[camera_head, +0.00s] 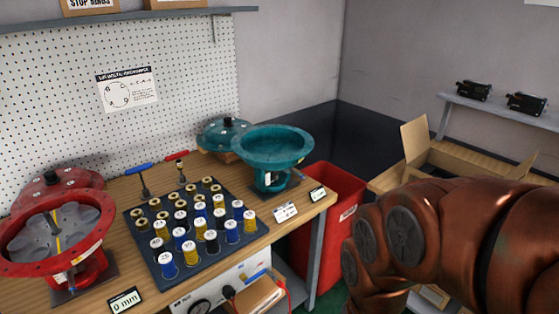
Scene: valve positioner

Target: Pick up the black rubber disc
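I cannot clearly pick out a black rubber disc in this view. A red round open housing (55,238) stands at the left of the wooden bench. A grey ribbed round part (38,236) lies inside it, with a yellow rod at its middle; I cannot tell if this part is rubber. A teal open bowl-shaped housing (272,146) stands at the bench's right end, its inside looking empty. My copper-coloured arm fills the lower right, right of the bench. My gripper is out of view.
A dark tray (150,262) of several coloured spools fills the bench's middle. A red cover (60,190) and a teal cover (222,132) sit at the back. A red bin (333,200) and an open cardboard box (450,160) stand to the right.

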